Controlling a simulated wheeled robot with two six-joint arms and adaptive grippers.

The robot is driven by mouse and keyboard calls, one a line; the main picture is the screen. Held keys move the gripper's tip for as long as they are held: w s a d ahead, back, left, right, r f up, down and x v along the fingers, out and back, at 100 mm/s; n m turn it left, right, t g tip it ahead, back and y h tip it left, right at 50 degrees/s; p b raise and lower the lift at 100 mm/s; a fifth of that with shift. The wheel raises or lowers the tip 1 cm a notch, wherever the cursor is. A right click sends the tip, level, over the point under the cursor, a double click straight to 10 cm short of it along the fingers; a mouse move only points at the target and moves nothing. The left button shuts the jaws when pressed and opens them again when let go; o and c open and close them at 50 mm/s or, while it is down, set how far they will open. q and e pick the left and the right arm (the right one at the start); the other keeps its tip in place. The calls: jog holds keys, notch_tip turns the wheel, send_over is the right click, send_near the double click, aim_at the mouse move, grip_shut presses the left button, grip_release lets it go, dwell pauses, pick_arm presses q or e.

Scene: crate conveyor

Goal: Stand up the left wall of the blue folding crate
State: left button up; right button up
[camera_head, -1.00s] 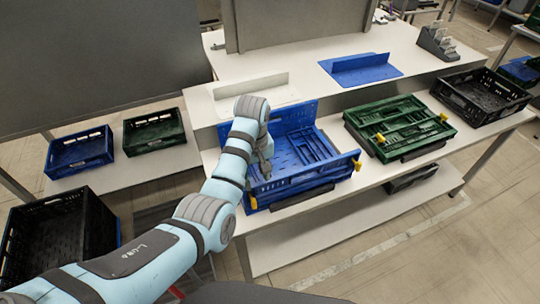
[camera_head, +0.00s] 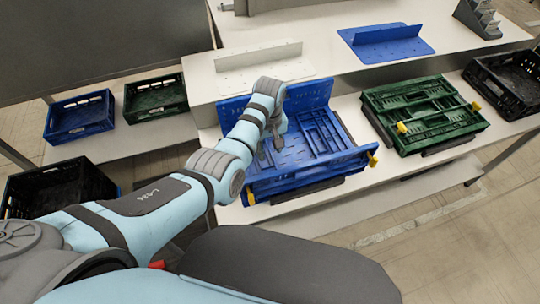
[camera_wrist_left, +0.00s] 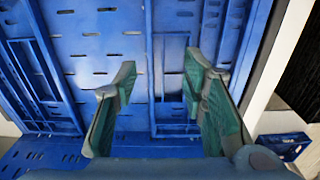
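The blue folding crate (camera_head: 325,168) sits on the white bench, its far wall (camera_head: 310,97) upright. A folded side panel (camera_head: 324,132) lies flat in its right part. My left gripper (camera_head: 276,143) points down over the crate's left part and hides much of the left wall. In the left wrist view, my open, empty gripper (camera_wrist_left: 160,82) is above the crate floor, with a folded blue panel (camera_wrist_left: 175,60) lying near and behind its fingertips. I cannot tell whether the fingers touch it. My right gripper is out of view.
A green folded crate (camera_head: 425,112) lies to the right, with a black crate (camera_head: 508,82) beyond it. A white bracket (camera_head: 262,66) and a blue bracket (camera_head: 388,42) stand on the raised shelf behind. Small blue (camera_head: 80,118) and green (camera_head: 155,97) crates are at left.

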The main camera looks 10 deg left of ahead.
aim_at(271, 156)
pick_arm(q)
jog(key=f, duration=0.2)
jog(key=f+b, duration=0.1)
jog(key=f, duration=0.1)
jog(key=shift+w, duration=0.35)
jog(key=shift+w+f, duration=0.6)
jog(key=shift+f, duration=0.05)
jog(key=shift+s+r, duration=0.25)
jog(key=shift+s, duration=0.1)
jog(key=shift+c, duration=0.5)
jog(key=shift+s, duration=0.1)
jog(key=c, duration=0.7)
grip_shut()
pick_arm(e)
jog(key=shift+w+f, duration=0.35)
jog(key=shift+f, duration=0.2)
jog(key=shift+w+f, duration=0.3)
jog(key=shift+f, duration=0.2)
